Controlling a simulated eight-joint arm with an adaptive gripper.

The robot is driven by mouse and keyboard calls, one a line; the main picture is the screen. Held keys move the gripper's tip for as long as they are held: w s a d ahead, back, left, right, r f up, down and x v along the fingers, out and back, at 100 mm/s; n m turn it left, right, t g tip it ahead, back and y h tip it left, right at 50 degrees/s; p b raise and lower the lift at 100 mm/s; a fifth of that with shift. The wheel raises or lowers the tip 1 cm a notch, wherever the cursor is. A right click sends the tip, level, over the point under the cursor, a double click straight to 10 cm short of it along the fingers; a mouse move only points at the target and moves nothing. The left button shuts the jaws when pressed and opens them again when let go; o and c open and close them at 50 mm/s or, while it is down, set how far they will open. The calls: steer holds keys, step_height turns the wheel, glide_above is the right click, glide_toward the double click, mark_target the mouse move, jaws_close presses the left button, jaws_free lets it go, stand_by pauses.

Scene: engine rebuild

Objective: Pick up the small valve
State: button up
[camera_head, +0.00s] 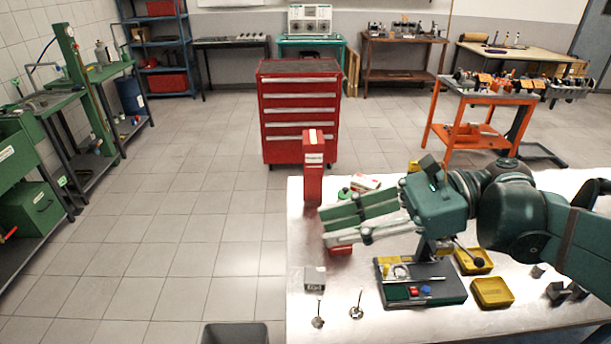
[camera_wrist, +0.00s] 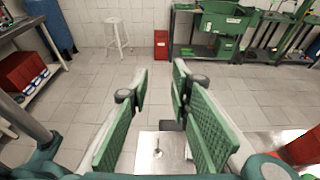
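Two metal valves with thin stems lie near the front left edge of the steel table: a left valve (camera_head: 318,321) and a right valve (camera_head: 356,312). Their heads look close in size, so I cannot tell surely which is the small one. One valve (camera_wrist: 158,153) shows in the wrist view, low between my fingers and well beyond them; I cannot tell which of the two it is. My gripper (camera_head: 330,228) is above the table, behind the valves, pointing left. In the wrist view its green-padded fingers (camera_wrist: 160,75) are apart with nothing between them.
On the steel table (camera_head: 450,325), a small grey block (camera_head: 315,278) is behind the valves. A dark fixture (camera_head: 422,292) and yellow trays (camera_head: 491,292) are to the right. A tall red box (camera_head: 312,170) stands at the back left. A dark bin (camera_head: 235,333) stands left of the table.

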glide_above(318, 319)
steer(key=d, duration=0.3)
step_height(318, 319, down, 19)
steer(key=shift+w, duration=0.2)
steer(key=shift+r, duration=0.1)
steer(key=shift+f+b, duration=0.55)
steer(key=shift+f, duration=1.05)
steer(key=shift+f+b, duration=0.85)
steer(key=shift+f, duration=1.15)
steer(key=shift+b+x, duration=0.4)
steer(key=shift+x, duration=1.1)
steer(key=shift+r, duration=0.1)
steer(key=shift+c, duration=0.3)
jaws_close()
